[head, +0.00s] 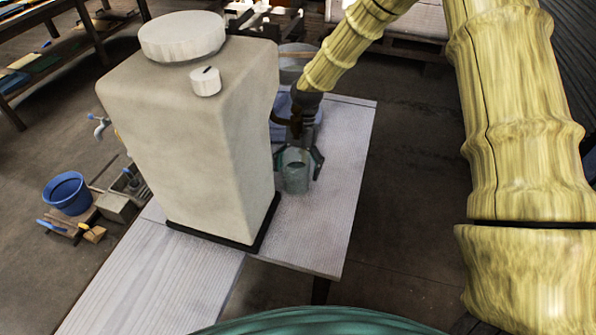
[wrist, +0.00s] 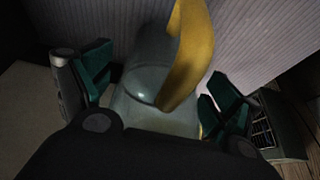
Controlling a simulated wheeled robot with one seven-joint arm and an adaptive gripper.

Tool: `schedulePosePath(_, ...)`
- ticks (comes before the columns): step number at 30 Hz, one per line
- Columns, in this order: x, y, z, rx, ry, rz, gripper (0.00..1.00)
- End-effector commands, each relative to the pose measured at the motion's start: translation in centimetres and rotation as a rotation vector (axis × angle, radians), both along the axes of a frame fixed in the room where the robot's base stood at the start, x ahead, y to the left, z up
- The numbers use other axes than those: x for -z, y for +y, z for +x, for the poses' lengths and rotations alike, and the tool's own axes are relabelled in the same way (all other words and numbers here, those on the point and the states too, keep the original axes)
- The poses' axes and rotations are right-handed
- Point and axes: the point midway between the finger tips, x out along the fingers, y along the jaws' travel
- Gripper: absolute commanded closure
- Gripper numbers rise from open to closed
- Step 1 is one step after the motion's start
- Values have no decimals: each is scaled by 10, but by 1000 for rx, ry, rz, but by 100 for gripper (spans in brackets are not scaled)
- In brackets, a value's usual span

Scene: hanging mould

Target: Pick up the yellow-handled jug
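The jug (head: 297,178) is a see-through, greyish vessel on the white plank table (head: 345,150), just right of a big beige tank. In the wrist view the clear body of the jug (wrist: 150,85) shows between my fingers, with its curved yellow handle (wrist: 192,50) rising across its right side. The handle cannot be made out in the head view. My gripper (head: 299,162) is down at the jug with a green finger on either side. In the wrist view my gripper (wrist: 160,68) is open, with a gap between the left finger and the jug.
The tall beige tank (head: 190,140) with a round lid stands close on the left of my gripper. A blue item (head: 312,113) lies behind my gripper. The table's right edge is near, with open floor (head: 405,170) beyond. A blue bucket (head: 67,192) stands at the left.

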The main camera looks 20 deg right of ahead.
Motion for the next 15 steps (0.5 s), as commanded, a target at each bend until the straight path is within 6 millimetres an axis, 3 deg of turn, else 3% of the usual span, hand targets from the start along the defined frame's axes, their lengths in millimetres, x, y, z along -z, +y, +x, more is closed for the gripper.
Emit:
schedulePosePath(1,0,0,0,0,0,0,24)
schedulePosePath(7,0,0,0,0,0,0,60)
schedulePosePath(13,1,0,0,0,1,1,64)
schedulePosePath(15,0,0,0,0,1,1,69)
